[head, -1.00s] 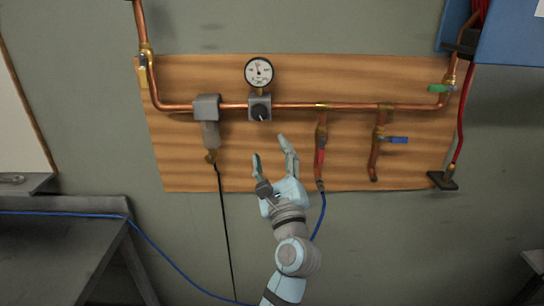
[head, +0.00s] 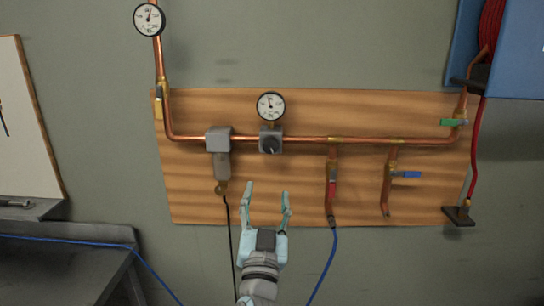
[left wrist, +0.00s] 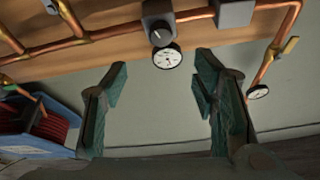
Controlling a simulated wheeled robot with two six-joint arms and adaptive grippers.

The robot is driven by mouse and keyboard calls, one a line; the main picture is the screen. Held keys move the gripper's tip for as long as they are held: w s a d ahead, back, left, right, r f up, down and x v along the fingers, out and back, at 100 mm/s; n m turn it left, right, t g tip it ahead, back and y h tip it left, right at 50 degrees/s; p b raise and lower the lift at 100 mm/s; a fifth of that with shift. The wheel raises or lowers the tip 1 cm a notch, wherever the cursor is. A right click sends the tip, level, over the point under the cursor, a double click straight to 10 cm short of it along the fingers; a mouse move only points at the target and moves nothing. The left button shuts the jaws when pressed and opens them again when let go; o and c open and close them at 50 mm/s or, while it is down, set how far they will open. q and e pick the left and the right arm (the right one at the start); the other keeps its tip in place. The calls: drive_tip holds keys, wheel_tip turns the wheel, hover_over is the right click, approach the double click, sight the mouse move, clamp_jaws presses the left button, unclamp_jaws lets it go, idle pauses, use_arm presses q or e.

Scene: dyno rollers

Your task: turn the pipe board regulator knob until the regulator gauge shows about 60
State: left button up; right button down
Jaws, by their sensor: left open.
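The regulator knob (head: 271,146) is a dark round knob on a grey block on the copper pipe, at the middle of the wooden pipe board (head: 290,190). The regulator gauge (head: 271,106) is a white dial just above it; its needle points about straight up, but the numbers are too small to read. My left gripper (head: 266,197) is open and empty, below the knob and apart from it. In the left wrist view, upside down, the knob (left wrist: 161,35) and gauge (left wrist: 167,56) show beyond and between the open fingers (left wrist: 160,85). My right gripper is not in view.
A second gauge (head: 149,19) sits on the pipe at upper left. A grey filter (head: 219,150) hangs left of the knob. Red (head: 331,195) and blue (head: 406,175) valve handles are to the right. A blue hose reel box (head: 520,60) is at upper right.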

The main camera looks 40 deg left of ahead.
sight(271, 149)
use_arm(q)
drive_tip(key=p+x, duration=0.3)
drive_tip(key=x, duration=1)
drive_tip(key=shift+w+a+r, duration=0.15)
drive_tip(key=shift+w+a, duration=0.05)
drive_tip(key=shift+a, duration=0.05)
drive_tip(key=shift+w+a+r, duration=0.1)
drive_tip(key=shift+w+a, duration=0.1)
drive_tip(key=shift+w, duration=0.1)
